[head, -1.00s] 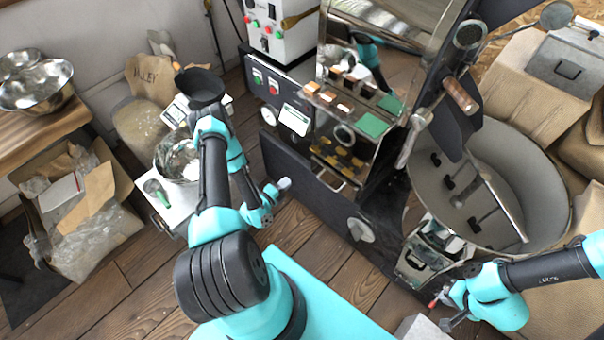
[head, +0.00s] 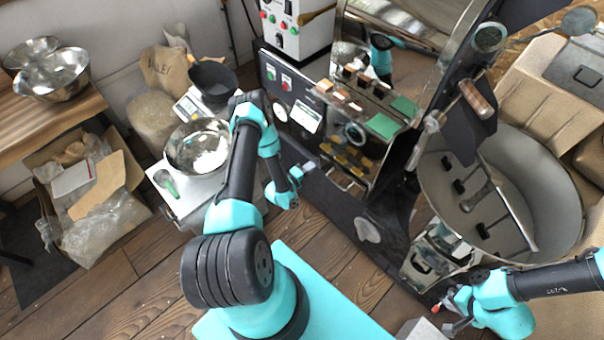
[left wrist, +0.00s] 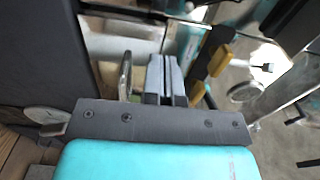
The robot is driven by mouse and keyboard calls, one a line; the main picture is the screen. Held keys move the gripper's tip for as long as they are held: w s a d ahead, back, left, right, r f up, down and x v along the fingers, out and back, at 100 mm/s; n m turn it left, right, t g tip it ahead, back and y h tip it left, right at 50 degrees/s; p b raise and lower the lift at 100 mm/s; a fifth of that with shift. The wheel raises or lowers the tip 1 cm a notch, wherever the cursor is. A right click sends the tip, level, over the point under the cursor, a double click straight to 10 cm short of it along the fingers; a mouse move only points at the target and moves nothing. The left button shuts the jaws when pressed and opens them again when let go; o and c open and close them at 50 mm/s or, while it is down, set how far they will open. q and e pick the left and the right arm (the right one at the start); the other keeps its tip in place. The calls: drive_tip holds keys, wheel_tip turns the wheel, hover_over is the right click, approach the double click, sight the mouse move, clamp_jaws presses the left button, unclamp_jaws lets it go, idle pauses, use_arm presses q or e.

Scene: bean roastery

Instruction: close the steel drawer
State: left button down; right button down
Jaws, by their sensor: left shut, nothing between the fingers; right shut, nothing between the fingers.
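The steel drawer (head: 349,174) sticks out low on the front of the dark roaster, with yellow-and-black pieces showing inside it. My left gripper (head: 302,170) is shut and empty, just left of the drawer in the head view. In the left wrist view the shut fingers (left wrist: 166,78) point at the steel front, with a metal loop handle (left wrist: 125,76) beside them on the left and yellow-and-black pieces to the right. I cannot tell whether the fingers touch the drawer. My right gripper (head: 445,314) is shut and empty at the lower right.
A round cooling bin (head: 553,200) stands to the right. Wooden floor lies in front of the roaster.

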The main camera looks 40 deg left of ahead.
use_arm(q)
drive_tip(key=shift+w+d, duration=0.2)
drive_tip(key=shift+w, duration=2.35)
drive_tip(key=shift+w+d, duration=0.1)
drive_tip(key=shift+w, duration=1.2)
drive_tip(key=shift+w+r, duration=0.1)
drive_tip(key=shift+r, duration=0.05)
drive_tip(key=shift+s, duration=0.45)
approach(322, 156)
drive_tip(key=s, duration=0.4)
drive_tip(key=shift+s+f, duration=0.2)
drive_tip(key=shift+f, duration=0.15)
